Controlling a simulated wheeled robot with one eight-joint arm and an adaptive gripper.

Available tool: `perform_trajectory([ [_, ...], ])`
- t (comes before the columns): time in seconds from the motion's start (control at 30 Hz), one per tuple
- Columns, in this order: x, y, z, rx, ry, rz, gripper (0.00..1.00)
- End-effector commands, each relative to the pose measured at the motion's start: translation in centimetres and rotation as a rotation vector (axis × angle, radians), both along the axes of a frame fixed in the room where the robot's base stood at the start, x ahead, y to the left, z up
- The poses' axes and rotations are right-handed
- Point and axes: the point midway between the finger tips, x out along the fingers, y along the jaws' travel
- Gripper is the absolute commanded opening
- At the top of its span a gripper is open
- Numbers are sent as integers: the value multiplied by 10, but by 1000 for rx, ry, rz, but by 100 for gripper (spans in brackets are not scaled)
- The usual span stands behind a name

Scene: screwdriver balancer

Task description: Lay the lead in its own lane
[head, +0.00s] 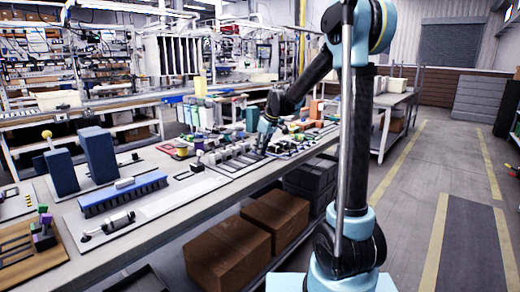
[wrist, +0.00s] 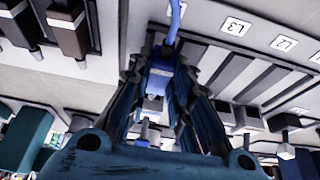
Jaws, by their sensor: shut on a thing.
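The lead shows in the wrist view as a blue plug (wrist: 157,80) with a blue cable (wrist: 174,22) running from it to the top edge. My gripper (wrist: 165,62) is shut on the blue plug, between its two dark fingers. In the head view my gripper (head: 268,128) is low over the bench at the lane board (head: 232,160). In the wrist view the lanes (wrist: 240,76) are dark grooves between pale ridges, right of my gripper. Labels L3 (wrist: 237,26) and L2 (wrist: 285,43) stand at their ends. The lead's far end is hidden.
Grey blocks (wrist: 247,118) sit at the lanes' near ends. Dark plugs (wrist: 68,28) hang at the upper left of the wrist view. In the head view, a blue brush-like strip (head: 122,194) and dark blue blocks (head: 98,153) stand on the bench left of the lane board.

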Motion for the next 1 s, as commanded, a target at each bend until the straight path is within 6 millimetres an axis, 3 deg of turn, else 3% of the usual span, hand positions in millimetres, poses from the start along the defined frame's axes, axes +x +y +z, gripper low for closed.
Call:
perform_trajectory([
  [1.0,0,-1,-10,0,0,-1,0],
])
